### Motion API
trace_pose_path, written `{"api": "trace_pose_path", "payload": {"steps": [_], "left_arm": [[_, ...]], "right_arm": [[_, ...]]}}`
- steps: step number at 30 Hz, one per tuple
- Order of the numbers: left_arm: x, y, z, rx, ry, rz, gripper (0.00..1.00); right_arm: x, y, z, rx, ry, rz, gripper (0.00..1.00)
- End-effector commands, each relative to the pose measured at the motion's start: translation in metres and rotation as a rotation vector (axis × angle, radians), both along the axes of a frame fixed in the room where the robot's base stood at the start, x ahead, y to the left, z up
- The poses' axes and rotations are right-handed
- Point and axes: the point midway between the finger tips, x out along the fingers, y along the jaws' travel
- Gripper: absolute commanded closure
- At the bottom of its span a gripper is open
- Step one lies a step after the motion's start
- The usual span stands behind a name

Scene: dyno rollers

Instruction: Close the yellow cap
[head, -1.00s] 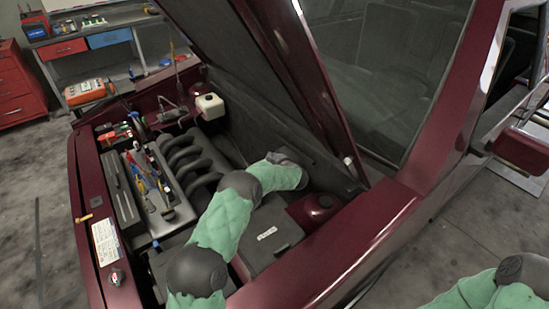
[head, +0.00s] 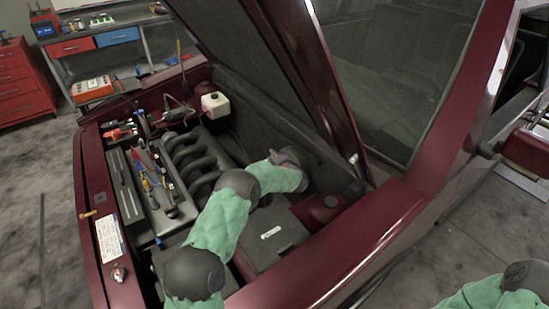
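I cannot clearly make out a yellow cap. My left arm reaches from the bottom over the open engine bay of the dark red car (head: 84,180). My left gripper (head: 274,157) is at the far end of that arm, low beside the bay's rear wall. It is small and mostly hidden by my wrist, so its fingers do not show clearly.
A white reservoir (head: 215,105) with a dark top stands at the bay's far side. Several tools (head: 152,180) lie on the engine. The raised hood (head: 255,70) overhangs the bay. A workbench (head: 105,25) and red tool cabinet (head: 22,85) stand behind.

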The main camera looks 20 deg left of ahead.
Motion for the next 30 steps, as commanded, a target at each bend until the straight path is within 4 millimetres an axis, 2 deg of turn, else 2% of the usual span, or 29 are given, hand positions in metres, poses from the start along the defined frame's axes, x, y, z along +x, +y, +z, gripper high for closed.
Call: {"api": "trace_pose_path", "payload": {"steps": [11, 24, 30], "left_arm": [[-0.006, -0.008, 0.003, -0.001, 0.001, -0.004, 0.72], [-0.059, -0.063, 0.028, 0.0, 0.001, -0.004, 0.72], [-0.075, -0.078, 0.035, -0.001, 0.0, -0.002, 0.72]], "right_arm": [[0.0, 0.0, 0.0, 0.0, 0.0, 0.0, 1.0], [0.0, 0.0, 0.0, 0.0, 0.0, 0.0, 1.0], [0.0, 0.0, 0.0, 0.0, 0.0, 0.0, 1.0]]}}
